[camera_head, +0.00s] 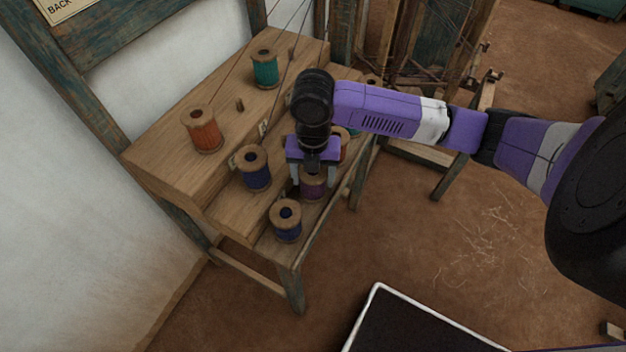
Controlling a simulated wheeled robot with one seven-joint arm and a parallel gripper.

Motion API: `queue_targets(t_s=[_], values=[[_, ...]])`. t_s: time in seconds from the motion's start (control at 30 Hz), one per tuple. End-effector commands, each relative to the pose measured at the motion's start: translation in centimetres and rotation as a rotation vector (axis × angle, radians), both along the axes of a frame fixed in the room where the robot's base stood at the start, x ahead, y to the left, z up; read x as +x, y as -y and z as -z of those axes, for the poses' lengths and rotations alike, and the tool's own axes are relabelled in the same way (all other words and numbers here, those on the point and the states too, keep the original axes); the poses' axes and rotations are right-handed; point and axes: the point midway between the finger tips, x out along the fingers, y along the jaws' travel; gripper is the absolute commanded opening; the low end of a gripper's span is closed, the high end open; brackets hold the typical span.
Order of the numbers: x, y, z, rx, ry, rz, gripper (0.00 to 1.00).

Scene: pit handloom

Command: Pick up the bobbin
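Several thread bobbins stand upright on a stepped wooden rack. A purple bobbin (312,188) stands on the lowest step, directly below my gripper (312,183). My gripper points down, with one grey finger on each side of the purple bobbin's upper part. I cannot tell whether the fingers touch it. A dark blue bobbin (286,221) stands in front of it on the same step. Another blue bobbin (254,168) is on the middle step. An orange bobbin (202,130) and a green bobbin (265,67) are on the top step. My arm partly hides other bobbins behind the gripper.
The wooden rack (160,160) stands against a white wall (60,200). Taut threads rise from it. Wooden loom frames (440,40) stand behind. The brown floor (440,240) to the right is mostly clear.

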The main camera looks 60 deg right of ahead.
Motion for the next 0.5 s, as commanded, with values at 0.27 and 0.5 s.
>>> queue_targets(t_s=[0.27,0.5], values=[[0.00,0.01,-0.06,0.000,0.000,0.000,0.20],[0.03,0.01,-0.44,0.000,0.001,-0.001,0.20]])
